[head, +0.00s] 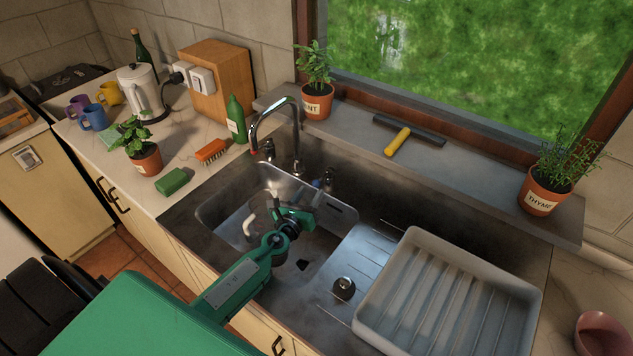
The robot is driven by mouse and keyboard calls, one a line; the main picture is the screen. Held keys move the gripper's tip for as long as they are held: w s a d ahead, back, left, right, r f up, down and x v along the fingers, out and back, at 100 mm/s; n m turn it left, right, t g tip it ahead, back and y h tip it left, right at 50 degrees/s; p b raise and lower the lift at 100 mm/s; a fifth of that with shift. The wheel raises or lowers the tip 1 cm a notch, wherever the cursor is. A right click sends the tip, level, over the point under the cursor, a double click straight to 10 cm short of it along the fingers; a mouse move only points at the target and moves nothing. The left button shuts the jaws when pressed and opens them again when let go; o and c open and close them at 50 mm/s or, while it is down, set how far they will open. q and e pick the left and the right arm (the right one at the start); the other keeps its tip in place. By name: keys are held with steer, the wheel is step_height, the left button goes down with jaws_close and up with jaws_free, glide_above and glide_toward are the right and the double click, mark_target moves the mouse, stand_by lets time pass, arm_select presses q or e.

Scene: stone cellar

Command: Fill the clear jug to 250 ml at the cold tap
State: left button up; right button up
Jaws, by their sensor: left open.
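The clear jug (262,207) appears to stand in the sink basin (215,212). It is faint, with a pale handle (249,226) at its left, and my gripper partly hides it. Its water level and marks cannot be read. My left gripper (295,214) is open over the basin, just right of the jug; whether it touches it I cannot tell. The curved metal tap (285,105) stands behind the basin, its spout end above the back left of it. A knob with blue on it (320,184) is right of the tap's base. No running water is discernible. My right gripper is out of view.
A white ribbed drying tray (400,255) and a dark round plug (344,288) are on the drainboard right of the basin. A green bottle (236,119), brush (211,150) and green sponge (172,182) are left. A squeegee (398,141) and potted herbs (317,103) line the sill.

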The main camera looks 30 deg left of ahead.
mark_target(317, 184)
arm_select(q)
steer(key=shift+w+a, duration=0.15)
steer(key=shift+w, duration=2.45)
jaws_close()
